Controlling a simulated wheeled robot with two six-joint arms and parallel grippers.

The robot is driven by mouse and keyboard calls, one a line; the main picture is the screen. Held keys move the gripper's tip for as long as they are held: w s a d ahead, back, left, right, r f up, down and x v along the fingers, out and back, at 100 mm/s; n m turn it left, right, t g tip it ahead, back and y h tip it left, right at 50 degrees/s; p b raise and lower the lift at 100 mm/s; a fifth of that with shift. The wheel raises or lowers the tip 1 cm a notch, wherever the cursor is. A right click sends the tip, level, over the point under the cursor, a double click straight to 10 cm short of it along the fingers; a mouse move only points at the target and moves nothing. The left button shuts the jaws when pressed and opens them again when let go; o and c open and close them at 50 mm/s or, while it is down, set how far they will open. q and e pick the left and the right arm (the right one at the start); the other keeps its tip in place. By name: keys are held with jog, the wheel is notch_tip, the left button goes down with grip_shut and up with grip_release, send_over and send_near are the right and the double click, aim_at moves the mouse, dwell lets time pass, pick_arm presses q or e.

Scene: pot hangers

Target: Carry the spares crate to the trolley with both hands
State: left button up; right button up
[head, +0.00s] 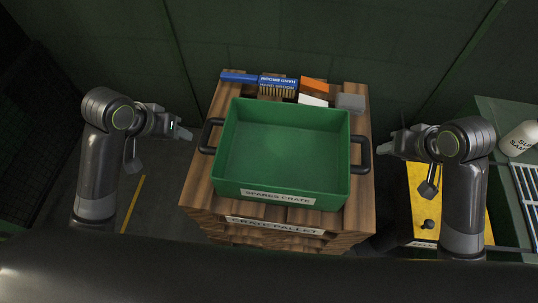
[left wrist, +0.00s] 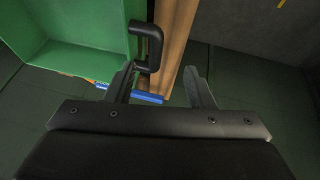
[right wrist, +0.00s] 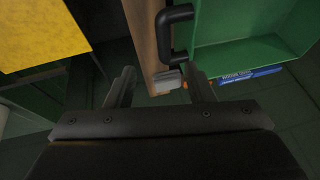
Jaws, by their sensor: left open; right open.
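The green spares crate (head: 282,194) sits upright and empty on the wooden crate pallet (head: 200,193). It has a black handle on its left side (head: 205,135) and one on its right side (head: 366,154). My left gripper (head: 188,134) is open and empty, just left of the left handle. In the left wrist view that handle (left wrist: 157,48) lies ahead of the open fingers (left wrist: 160,88). My right gripper (head: 381,148) is open and empty, just right of the right handle. In the right wrist view that handle (right wrist: 162,35) lies ahead of the open fingers (right wrist: 160,88). The trolley cannot be made out for certain.
A blue hand broom (head: 278,83), an orange block (head: 314,85), a white block (head: 312,100) and a grey block (head: 350,102) lie behind the crate. A yellow surface (head: 425,180) and a green bench with a white bottle (head: 522,138) stand at the right. Floor shows at left.

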aim_at(202, 139)
pick_arm(q)
jog(key=shift+w+d+r, duration=0.1)
jog(key=shift+w+r, duration=0.4)
jog(key=shift+r, duration=0.15)
pick_arm(e)
jog(key=shift+w+a+r, duration=0.1)
jog(key=shift+w+r, duration=0.4)
jog(key=shift+r, duration=0.15)
pick_arm(q)
jog(key=shift+f, duration=0.1)
pick_arm(e)
jog(key=shift+f, duration=0.1)
pick_arm(q)
jog(key=x, duration=1.7)
jog(key=shift+w+d+f, duration=0.1)
jog(key=shift+d, duration=0.1)
pick_arm(e)
jog(key=x, duration=1.7)
jog(key=shift+w+f, duration=0.15)
pick_arm(q)
grip_shut()
pick_arm(e)
grip_shut()
